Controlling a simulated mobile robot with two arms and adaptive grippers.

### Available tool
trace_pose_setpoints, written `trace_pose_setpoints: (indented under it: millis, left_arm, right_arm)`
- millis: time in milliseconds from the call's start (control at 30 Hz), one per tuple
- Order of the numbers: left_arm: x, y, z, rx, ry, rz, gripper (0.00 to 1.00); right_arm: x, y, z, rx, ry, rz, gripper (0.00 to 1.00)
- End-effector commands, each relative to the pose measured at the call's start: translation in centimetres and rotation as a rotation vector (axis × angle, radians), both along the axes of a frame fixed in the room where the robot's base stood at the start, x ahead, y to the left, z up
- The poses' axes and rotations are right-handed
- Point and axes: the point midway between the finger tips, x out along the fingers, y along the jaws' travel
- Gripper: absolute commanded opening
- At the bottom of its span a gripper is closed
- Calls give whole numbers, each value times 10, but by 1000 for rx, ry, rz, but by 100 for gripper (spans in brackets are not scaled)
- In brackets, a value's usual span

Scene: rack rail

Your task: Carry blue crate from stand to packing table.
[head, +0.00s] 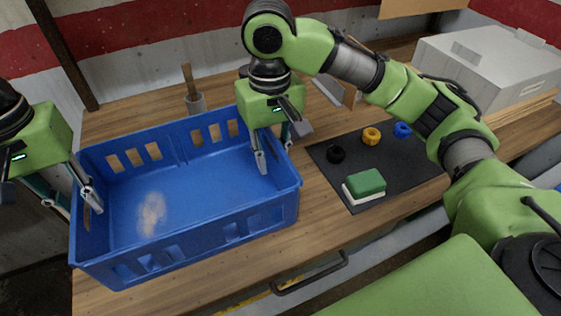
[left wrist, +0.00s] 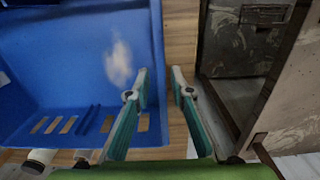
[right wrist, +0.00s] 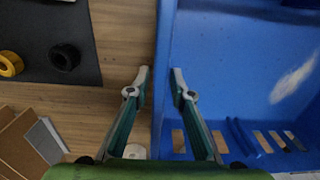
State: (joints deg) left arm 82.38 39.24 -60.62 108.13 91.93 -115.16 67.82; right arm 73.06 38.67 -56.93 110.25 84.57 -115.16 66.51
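The blue crate (head: 185,255) sits on a wooden table, empty except for a pale patch on its floor. It also shows in the left wrist view (left wrist: 70,60) and right wrist view (right wrist: 235,75). My left gripper (head: 75,198) is at the crate's left end wall, one finger inside and one outside. In the left wrist view its fingertips (left wrist: 160,88) stand apart. My right gripper (head: 273,148) straddles the right end wall the same way. In the right wrist view its fingertips (right wrist: 160,80) are apart, with the wall between them. I cannot tell which table this is.
A dark mat (head: 405,172) right of the crate carries a green-and-white block (head: 366,184) and black, orange and blue rings. A grey box (head: 485,65) stands at the back right. A brush in a cup (head: 195,102) stands behind the crate. A drawer handle (head: 312,274) juts from the front.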

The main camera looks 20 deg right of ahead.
Motion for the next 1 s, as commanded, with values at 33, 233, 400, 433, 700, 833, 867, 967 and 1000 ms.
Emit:
trace_pose_setpoints:
  millis: [33, 233, 400, 433, 700, 833, 867, 967, 1000]
  left_arm:
    - [1, 0, 11, 1, -5, 1, 21]
    - [1, 0, 38, 2, -3, 2, 21]
    - [0, 0, 50, 1, -1, 1, 21]
    - [0, 0, 51, 1, 0, 1, 21]
    - [0, 0, 53, 1, 1, 0, 21]
    - [0, 0, 53, 1, 1, 0, 21]
    - [0, 0, 53, 1, 1, 1, 21]
    - [0, 0, 53, 0, 1, 1, 21]
    - [0, 0, 53, 0, 1, 1, 21]
  right_arm:
    - [0, 0, 0, 0, 0, 0, 21]
    - [0, 0, 0, 0, 0, 0, 21]
    - [0, 0, 0, 0, 0, 0, 21]
    - [0, 0, 0, 0, 0, 0, 21]
    - [1, 0, 25, -1, -6, -1, 21]
    - [2, -1, 49, -1, -6, -1, 21]
    - [1, 0, 55, -1, -6, -1, 21]
    - [1, -1, 73, -1, -6, -2, 21]
    - [1, 0, 80, -1, -5, -1, 21]
